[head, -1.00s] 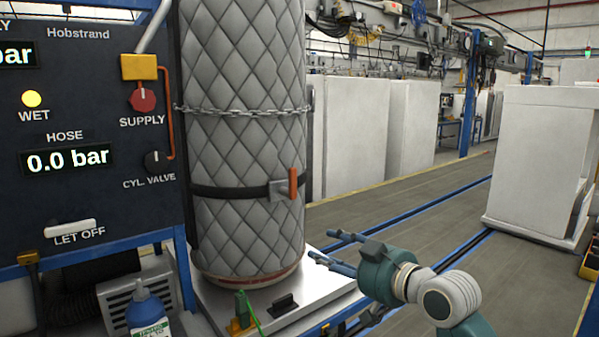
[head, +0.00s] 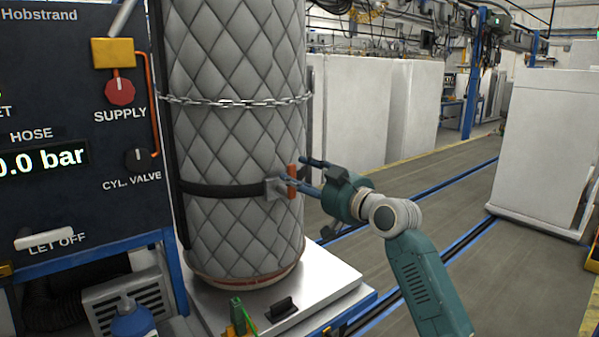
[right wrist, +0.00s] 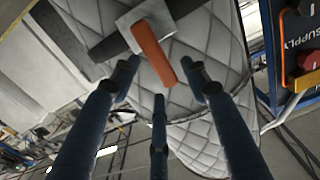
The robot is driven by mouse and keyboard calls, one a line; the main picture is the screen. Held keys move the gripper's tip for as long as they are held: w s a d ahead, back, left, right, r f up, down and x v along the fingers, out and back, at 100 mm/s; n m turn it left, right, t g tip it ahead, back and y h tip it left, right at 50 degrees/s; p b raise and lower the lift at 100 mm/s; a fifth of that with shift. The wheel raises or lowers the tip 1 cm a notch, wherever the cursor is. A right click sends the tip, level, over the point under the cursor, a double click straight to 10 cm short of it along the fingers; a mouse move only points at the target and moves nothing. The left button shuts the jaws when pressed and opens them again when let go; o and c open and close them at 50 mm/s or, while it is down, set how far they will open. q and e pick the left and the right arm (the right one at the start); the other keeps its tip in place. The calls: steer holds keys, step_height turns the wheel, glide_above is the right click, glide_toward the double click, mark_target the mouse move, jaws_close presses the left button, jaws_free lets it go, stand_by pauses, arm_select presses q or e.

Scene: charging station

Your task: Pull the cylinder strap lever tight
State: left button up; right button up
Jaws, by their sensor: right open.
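The cylinder (head: 235,140), wrapped in a grey quilted jacket, stands upright on a metal base. A black strap (head: 222,190) runs round its lower half to a metal buckle (head: 273,189). The orange strap lever (head: 292,190) points upward at the buckle's right side. My right gripper (head: 296,171) is open at the lever, with its fingers reaching in from the right. In the right wrist view, the lever (right wrist: 154,52) lies between the spread fingers of the gripper (right wrist: 158,82), ahead of the third finger. Whether any finger touches it I cannot tell. My left gripper is not in view.
A chain (head: 235,102) goes round the cylinder above the strap. A control panel (head: 60,130) with knobs and a pressure display stands at the left. A bottle (head: 133,320) and a black clip (head: 283,309) sit low in front.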

steer(key=shift+w+a+r, duration=0.1)
steer(key=shift+w+a, duration=0.1)
steer(key=shift+a, duration=0.05)
steer(key=c, duration=0.6)
jaws_close()
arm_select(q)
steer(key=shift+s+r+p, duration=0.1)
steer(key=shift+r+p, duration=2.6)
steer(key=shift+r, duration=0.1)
arm_select(e)
steer(key=w+d+f+m, duration=0.3)
steer(key=f+m, duration=0.3)
steer(key=m, duration=1.2)
steer(key=shift+d+f, duration=0.35)
steer(key=shift+d, duration=0.2)
